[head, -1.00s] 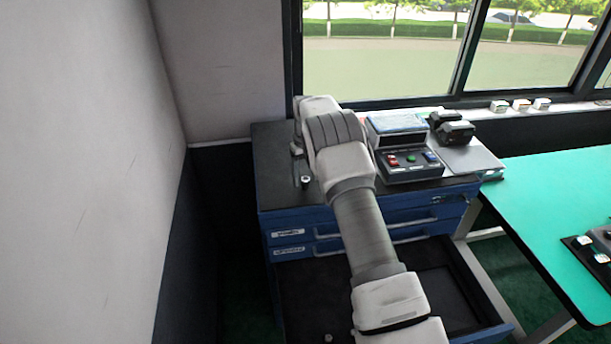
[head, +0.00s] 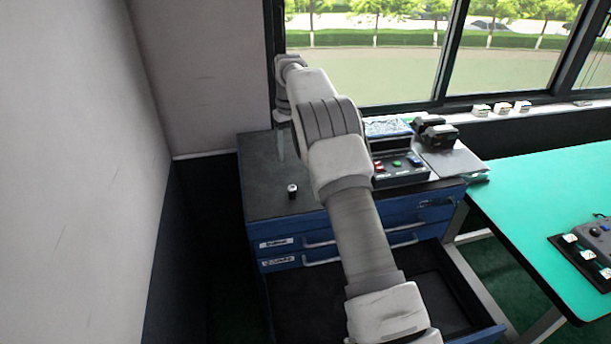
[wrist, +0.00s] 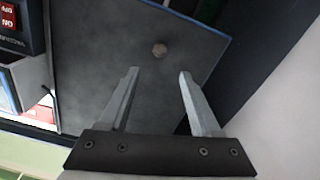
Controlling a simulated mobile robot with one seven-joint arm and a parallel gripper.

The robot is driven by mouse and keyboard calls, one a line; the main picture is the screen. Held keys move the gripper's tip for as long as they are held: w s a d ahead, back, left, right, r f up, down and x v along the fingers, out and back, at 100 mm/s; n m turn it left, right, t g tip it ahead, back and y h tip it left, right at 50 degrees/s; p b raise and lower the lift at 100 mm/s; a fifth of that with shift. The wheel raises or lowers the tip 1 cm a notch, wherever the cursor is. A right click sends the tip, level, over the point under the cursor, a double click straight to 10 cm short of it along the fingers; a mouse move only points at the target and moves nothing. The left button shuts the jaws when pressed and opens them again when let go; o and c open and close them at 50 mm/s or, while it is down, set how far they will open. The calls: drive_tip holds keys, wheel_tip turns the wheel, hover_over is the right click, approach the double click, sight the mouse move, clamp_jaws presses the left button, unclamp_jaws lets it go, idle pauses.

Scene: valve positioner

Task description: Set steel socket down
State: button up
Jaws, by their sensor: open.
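The steel socket (head: 292,191) stands upright on the black top of the blue tool cabinet (head: 258,175), near its front left. In the head view my gripper (head: 281,150) is over the back left of the cabinet top, behind the socket, and partly hard to make out.
A control box with coloured buttons (head: 400,168) and black devices (head: 434,131) stand on the cabinet's right. An open drawer (head: 440,300) juts out below. A green table (head: 530,190) is at right, a wall (head: 70,150) at left. The cabinet top around the socket is clear.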

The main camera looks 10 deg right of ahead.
drive_tip(key=s+r+m+t, duration=0.2)
drive_tip(key=s+r+t, duration=0.1)
drive_tip(key=s+r, duration=1.55)
drive_tip(key=s+f+t, duration=0.1)
drive_tip(key=s+f, duration=0.1)
drive_tip(key=s, duration=1)
drive_tip(key=s+f+m+t, duration=0.1)
drive_tip(key=s, duration=1.2)
drive_tip(key=shift+f+t, duration=0.3)
drive_tip(key=shift+f, duration=0.05)
drive_tip(key=shift+s, duration=0.1)
drive_tip(key=shift+f, duration=0.1)
drive_tip(key=shift+d, duration=0.15)
